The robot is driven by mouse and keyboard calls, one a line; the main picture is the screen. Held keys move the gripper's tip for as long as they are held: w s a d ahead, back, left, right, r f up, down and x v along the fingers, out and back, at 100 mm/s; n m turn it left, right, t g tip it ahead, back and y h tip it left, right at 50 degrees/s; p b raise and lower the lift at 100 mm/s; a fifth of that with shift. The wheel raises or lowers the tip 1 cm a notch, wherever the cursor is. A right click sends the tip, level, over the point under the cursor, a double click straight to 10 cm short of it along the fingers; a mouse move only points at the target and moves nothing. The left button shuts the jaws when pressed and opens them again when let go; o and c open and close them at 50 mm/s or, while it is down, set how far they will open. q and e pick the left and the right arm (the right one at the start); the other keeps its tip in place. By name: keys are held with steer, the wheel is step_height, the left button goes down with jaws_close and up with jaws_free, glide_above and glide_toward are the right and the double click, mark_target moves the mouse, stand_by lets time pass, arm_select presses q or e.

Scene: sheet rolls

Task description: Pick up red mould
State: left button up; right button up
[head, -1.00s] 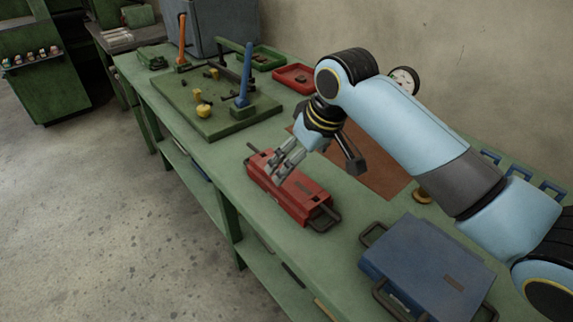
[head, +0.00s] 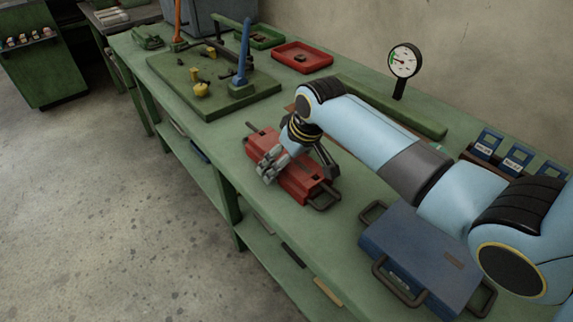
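The red mould (head: 294,184) is a long red block with dark handles at its ends. It lies on the green bench near the front edge. My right gripper (head: 268,172) comes in from the right and points down at the mould. Its fingers are over the middle of the mould and hide part of its top and front side. I cannot tell whether the fingers touch it or how far they are apart. My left gripper is not in view.
A blue mould (head: 418,255) with dark handles lies to the right on the bench. A green plate (head: 190,88) with clamps stands to the left. A red tray (head: 302,57), a dial gauge (head: 404,62) and blue boxes (head: 515,157) are at the back.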

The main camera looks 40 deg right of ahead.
steer(key=shift+c, duration=0.3)
steer(key=c, duration=1.4)
steer(key=shift+w+r, duration=0.15)
steer(key=shift+r, duration=0.05)
steer(key=shift+c, duration=0.4)
